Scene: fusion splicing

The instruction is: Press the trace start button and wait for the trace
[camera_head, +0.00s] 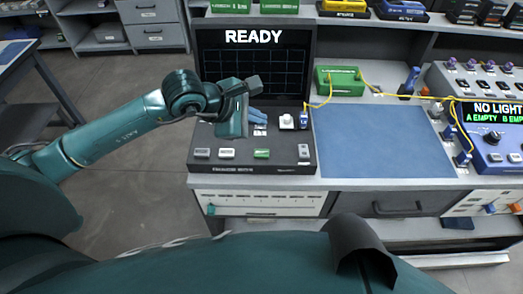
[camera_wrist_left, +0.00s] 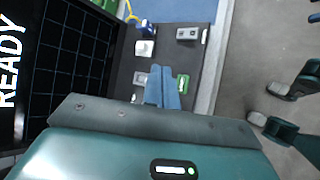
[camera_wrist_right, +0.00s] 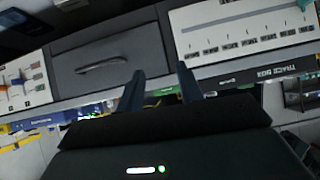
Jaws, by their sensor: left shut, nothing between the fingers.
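The trace box (camera_head: 284,160) has an upright dark screen (camera_head: 255,65) that reads READY above an empty grid. Its panel carries a green button (camera_head: 262,153) in the front row, among grey ones; the green button also shows in the left wrist view (camera_wrist_left: 183,84). Its label is too small to read. My left gripper (camera_head: 256,115) is shut and empty, above the panel and behind the green button. In the left wrist view its blue fingertips (camera_wrist_left: 163,70) lie together beside the green button; contact cannot be told. My right gripper (camera_wrist_right: 160,76) is open and empty, low by the cabinet fronts.
A blue mat (camera_head: 380,140) lies clear to the right of the trace box. A green box (camera_head: 340,80) with a yellow fibre stands behind it. At the right, a blue meter (camera_head: 495,130) reads NO LIGHT. A drawer (camera_wrist_right: 110,62) faces my right gripper.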

